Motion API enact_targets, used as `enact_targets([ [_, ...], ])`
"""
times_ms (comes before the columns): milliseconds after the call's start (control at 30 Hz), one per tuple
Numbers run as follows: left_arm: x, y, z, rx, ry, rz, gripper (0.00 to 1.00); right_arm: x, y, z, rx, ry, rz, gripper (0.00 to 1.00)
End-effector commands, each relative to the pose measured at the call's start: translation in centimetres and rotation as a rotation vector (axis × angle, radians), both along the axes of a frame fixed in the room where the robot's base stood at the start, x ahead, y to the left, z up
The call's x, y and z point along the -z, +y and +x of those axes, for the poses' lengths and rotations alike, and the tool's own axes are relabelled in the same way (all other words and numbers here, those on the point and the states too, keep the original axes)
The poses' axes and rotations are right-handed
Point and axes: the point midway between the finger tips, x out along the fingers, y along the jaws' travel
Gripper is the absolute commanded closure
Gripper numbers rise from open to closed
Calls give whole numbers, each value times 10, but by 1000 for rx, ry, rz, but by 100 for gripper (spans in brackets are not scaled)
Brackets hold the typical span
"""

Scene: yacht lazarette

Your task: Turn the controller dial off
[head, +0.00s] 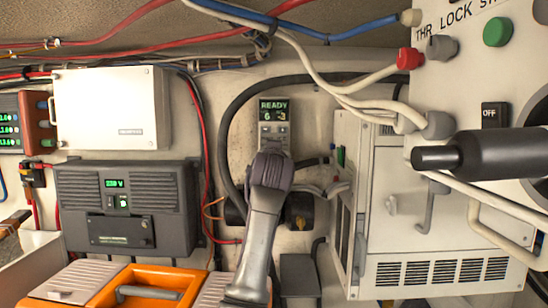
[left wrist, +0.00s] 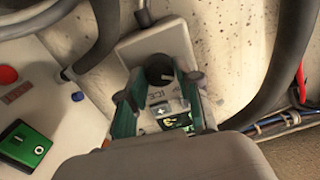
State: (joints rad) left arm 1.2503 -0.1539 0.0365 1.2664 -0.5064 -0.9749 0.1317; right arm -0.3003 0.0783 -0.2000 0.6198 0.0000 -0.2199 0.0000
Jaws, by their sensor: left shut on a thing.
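The controller (head: 273,112) is a grey upright box on the back wall. Its green display reads READY, with 6 and -3 below. My left gripper (head: 271,151) covers its lower part, so the dial is hidden in the head view. In the left wrist view, the black round dial (left wrist: 159,70) sits on the controller's pale face between the fingertips of my left gripper (left wrist: 158,86). The gripper is shut on the dial. The dial's exact setting cannot be read. My right gripper is in neither view.
A white box (head: 110,108) and a dark unit reading 230 V (head: 125,205) are left of the controller. A white cabinet (head: 400,215) stands close on the right. A thick black hose (head: 235,110) and several cables run around the controller.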

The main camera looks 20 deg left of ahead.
Motion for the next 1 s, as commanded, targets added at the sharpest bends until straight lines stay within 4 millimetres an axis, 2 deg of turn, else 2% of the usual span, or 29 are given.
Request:
enact_targets([
  [333, 3, 0, 1, 1, -29, -128, 100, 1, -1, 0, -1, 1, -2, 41],
  [867, 3, 0, 1, 1, -35, -148, 100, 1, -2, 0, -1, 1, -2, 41],
  [900, 3, 0, 1, 1, -35, -148, 60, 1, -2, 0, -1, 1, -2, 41],
  [1000, 2, 0, 1, 1, -36, -147, 43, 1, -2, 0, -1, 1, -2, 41],
])
